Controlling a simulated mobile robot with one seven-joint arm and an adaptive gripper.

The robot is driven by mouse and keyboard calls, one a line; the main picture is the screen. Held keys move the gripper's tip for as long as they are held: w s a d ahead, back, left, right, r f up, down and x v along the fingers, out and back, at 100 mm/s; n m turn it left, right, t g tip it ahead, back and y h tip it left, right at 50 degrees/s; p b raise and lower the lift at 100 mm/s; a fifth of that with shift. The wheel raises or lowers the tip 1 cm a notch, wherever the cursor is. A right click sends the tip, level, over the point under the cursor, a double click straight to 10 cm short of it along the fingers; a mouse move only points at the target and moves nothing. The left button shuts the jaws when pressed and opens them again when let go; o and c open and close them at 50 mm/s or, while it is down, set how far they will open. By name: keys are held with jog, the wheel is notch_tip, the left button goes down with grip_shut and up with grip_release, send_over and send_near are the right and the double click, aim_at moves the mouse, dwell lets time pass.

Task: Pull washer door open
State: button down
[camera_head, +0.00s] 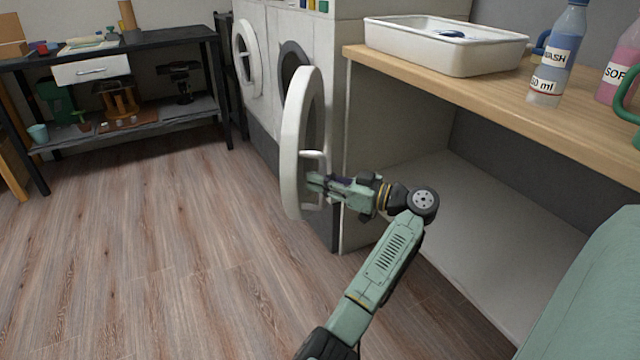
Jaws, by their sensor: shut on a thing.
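The washer door (293,141) is a round white ring with a dark centre. It stands swung out from the washer front, seen nearly edge-on. The dark round opening of the washer (292,58) shows partly behind it. A white bar handle (312,155) sits on the door's near face. My gripper (314,182) reaches in from the right and is shut on the handle. The fingertips partly cover the handle's middle.
A second machine with a closed round white door (246,58) stands farther left. A wooden counter (480,95) on the right bears a white basin (445,58) and bottles, with open space beneath. A dark workbench (110,55) stands at the back left. The wood floor left of the door is clear.

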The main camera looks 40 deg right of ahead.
jog(key=shift+s+f, duration=0.2)
jog(key=c, duration=1.6)
grip_release()
jog(key=shift+r, duration=0.1)
jog(key=shift+o, duration=0.2)
jog(key=v, duration=1.2)
jog(key=shift+d, duration=0.1)
